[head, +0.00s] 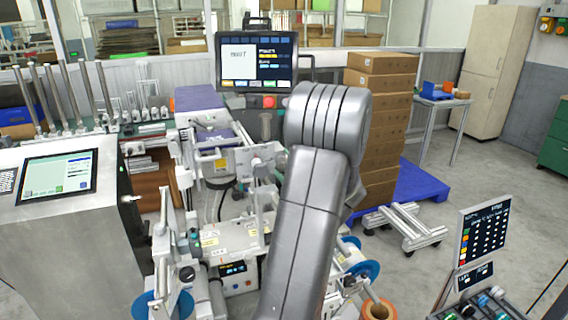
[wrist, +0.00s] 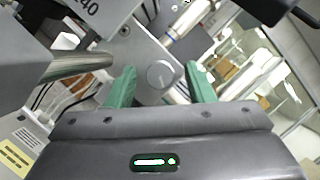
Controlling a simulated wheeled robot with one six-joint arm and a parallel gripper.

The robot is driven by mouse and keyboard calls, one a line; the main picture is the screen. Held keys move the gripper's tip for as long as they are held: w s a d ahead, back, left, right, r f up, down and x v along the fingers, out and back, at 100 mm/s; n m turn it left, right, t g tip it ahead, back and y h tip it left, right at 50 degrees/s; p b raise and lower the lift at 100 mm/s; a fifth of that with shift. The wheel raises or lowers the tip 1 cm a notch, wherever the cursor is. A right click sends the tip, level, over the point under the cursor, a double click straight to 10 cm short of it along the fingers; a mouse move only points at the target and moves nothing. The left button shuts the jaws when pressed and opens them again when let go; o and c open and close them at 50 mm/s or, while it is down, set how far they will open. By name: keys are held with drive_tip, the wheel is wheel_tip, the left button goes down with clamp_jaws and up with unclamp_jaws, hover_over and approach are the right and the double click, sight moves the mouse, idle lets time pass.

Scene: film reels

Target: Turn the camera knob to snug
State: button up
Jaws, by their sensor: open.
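A round grey knob (wrist: 160,74) with a slot-like mark across its face sits on a grey metal plate (wrist: 128,50) in the wrist view. My gripper (wrist: 160,82) is open, with one green finger to the left of the knob and one to the right. The knob lies between the fingers in the picture, with a gap on each side. I cannot tell how far the fingertips are from the plate. In the head view my grey arm covers part of the machine (head: 215,150), and neither my gripper nor the knob can be made out there.
In the wrist view a metal cylinder (wrist: 80,65) is close on the left, and a pale roller (wrist: 195,42) is at the upper right. In the head view a monitor (head: 256,62) stands behind the machine. Stacked boxes (head: 385,100) on a blue pallet (head: 425,183) stand to the right.

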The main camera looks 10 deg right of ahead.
drive_tip(key=c, duration=1)
